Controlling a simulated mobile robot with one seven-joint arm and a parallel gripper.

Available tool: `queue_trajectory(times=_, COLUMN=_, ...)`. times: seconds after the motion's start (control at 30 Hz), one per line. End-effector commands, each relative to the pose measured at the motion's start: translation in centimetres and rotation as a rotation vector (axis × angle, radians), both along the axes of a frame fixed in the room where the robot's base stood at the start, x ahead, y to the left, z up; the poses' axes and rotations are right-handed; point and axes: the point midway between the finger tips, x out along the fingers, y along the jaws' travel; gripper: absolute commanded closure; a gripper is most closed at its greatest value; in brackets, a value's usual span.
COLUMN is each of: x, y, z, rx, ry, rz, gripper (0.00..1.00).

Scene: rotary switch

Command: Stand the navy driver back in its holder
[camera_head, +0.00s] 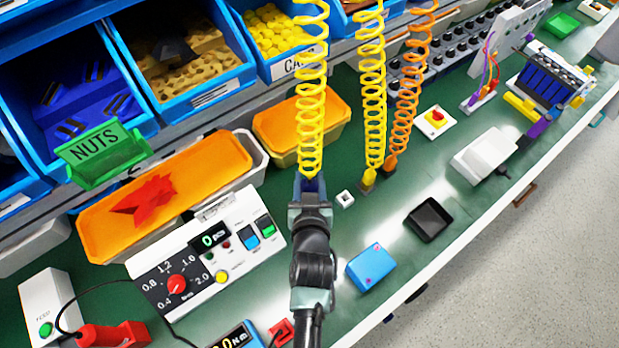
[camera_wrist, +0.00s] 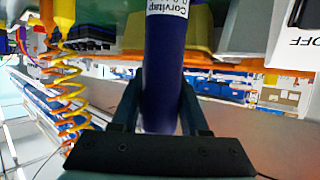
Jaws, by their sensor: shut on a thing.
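My gripper (camera_head: 309,190) is shut on the navy driver (camera_head: 311,184), which hangs under the left yellow coiled cord. In the wrist view the navy driver (camera_wrist: 165,75) runs between both fingers of my gripper (camera_wrist: 162,110), with a white label at the top edge. In the head view my gripper hides most of the driver, and its lower end cannot be seen. A small white square block (camera_head: 345,198) with a dark opening stands on the green bench just right of my gripper; it looks like an empty holder. I see nothing standing in it.
Yellow (camera_head: 368,179) and orange (camera_head: 391,162) corded tools stand to the right. A white switch panel (camera_head: 215,245) lies close left of my arm. A blue box (camera_head: 370,267) and black tray (camera_head: 430,219) lie right. Orange-lidded bins (camera_head: 300,125) stand behind.

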Motion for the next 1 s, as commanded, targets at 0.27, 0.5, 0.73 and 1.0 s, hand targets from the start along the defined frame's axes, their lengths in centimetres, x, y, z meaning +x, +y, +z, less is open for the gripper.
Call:
queue_trajectory(times=0.27, x=0.1, y=0.0, z=0.1, rx=0.0, ry=-0.004, rz=0.0, gripper=0.39)
queue_trajectory(times=0.5, x=0.0, y=0.0, z=0.0, rx=0.0, ry=-0.002, rz=0.0, gripper=0.2)
queue_trajectory(times=0.73, x=-0.3, y=0.0, z=-0.1, rx=0.0, ry=0.003, rz=0.001, gripper=0.2)
queue_trajectory(times=1.0, x=-3.5, y=0.0, z=1.1, rx=0.001, ry=0.002, rz=0.001, gripper=0.2)
